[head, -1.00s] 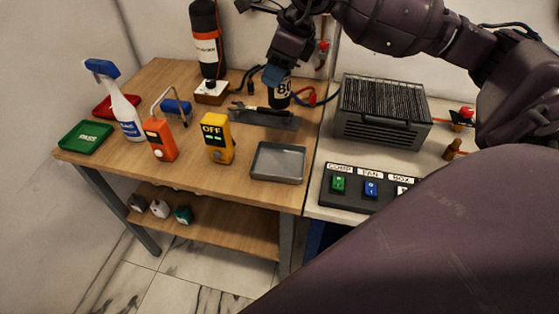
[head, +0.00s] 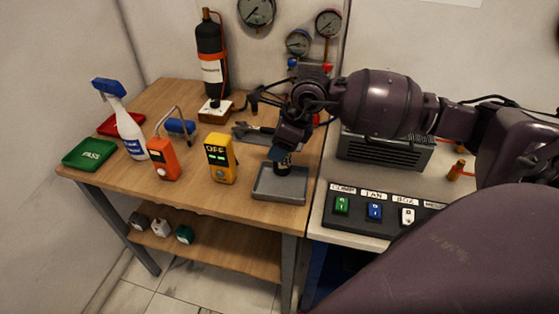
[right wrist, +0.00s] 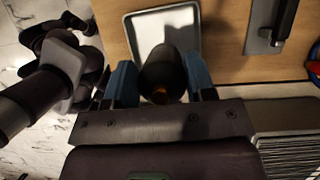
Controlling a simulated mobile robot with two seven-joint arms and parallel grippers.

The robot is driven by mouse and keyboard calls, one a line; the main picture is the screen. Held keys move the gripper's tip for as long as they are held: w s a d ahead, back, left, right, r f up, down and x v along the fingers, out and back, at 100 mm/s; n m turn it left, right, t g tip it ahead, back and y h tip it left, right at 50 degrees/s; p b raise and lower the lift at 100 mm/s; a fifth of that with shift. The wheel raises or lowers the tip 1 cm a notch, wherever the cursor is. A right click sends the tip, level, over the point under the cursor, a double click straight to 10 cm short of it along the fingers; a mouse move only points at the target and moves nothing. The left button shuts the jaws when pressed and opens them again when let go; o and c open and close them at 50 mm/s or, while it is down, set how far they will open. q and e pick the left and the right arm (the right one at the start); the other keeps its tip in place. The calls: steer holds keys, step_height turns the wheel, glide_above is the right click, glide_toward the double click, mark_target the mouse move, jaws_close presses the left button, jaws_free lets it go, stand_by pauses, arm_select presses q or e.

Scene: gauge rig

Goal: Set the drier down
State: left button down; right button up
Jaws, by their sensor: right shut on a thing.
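The drier (head: 283,168) is a small dark cylinder with a pale label. My right gripper (head: 281,153) is shut on it from above and holds it upright over the grey tray (head: 276,196). I cannot tell whether its base touches the tray floor. In the right wrist view the drier (right wrist: 163,75) sits between the two blue fingers of the gripper (right wrist: 161,80), with the tray (right wrist: 141,38) beyond it. My left gripper is not seen in the head view.
A yellow meter (head: 221,160) reading OFF and an orange device (head: 163,159) stand left of the tray. A grey bracket (head: 258,133) lies behind it. A switch panel (head: 374,210) and a vented grey box (head: 385,152) are to the right. The wood in front of the tray is clear.

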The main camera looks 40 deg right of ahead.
step_height(320, 180, down, 5)
steer(key=shift+f, duration=0.1)
stand_by(0.3)
steer(key=shift+f, duration=0.2)
steer(key=o, duration=1)
steer(key=shift+o, duration=0.2)
